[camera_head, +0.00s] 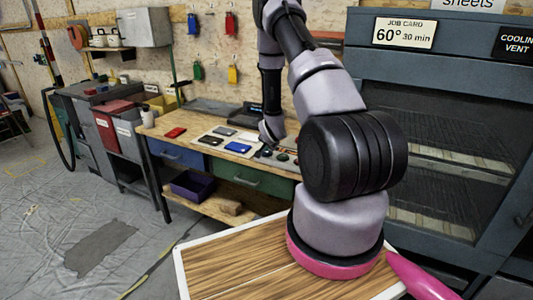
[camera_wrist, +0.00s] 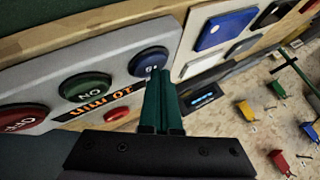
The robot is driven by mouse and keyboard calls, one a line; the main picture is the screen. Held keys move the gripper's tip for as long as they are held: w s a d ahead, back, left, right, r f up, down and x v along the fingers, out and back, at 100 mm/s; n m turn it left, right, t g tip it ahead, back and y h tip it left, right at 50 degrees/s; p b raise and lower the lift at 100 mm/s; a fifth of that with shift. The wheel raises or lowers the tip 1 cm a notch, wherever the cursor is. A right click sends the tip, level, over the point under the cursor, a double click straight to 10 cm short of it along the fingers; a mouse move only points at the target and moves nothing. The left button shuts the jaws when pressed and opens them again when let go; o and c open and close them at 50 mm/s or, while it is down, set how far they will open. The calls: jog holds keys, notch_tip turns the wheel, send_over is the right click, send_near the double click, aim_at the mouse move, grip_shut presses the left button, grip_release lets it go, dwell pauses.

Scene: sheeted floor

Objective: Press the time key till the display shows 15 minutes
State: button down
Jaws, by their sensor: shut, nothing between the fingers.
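The control panel (camera_wrist: 30,82) fills the left of the wrist view, seen upside down. It carries a red OFF key (camera_wrist: 20,117), a green ON key (camera_wrist: 86,87) and a blue key (camera_wrist: 147,61) whose lettering is partly covered. An orange display (camera_wrist: 98,103) reads what looks like 10 min. My gripper (camera_wrist: 158,73) has its green fingers shut and empty, tips over the near edge of the blue key; I cannot tell whether they touch it. In the head view the panel (camera_head: 281,158) sits on the bench, and my arm partly hides it.
A job card (camera_head: 404,33) on the large oven-like cabinet reads 60° 30 min. A board with phone-like items (camera_head: 225,142) lies on the bench (camera_head: 160,128) beside the panel. Colored tags (camera_head: 232,74) hang on the wall behind. The sheeted floor at left is mostly open.

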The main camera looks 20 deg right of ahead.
aim_at(266, 153)
jog(key=shift+r, duration=0.7)
jog(key=shift+r, duration=2.5)
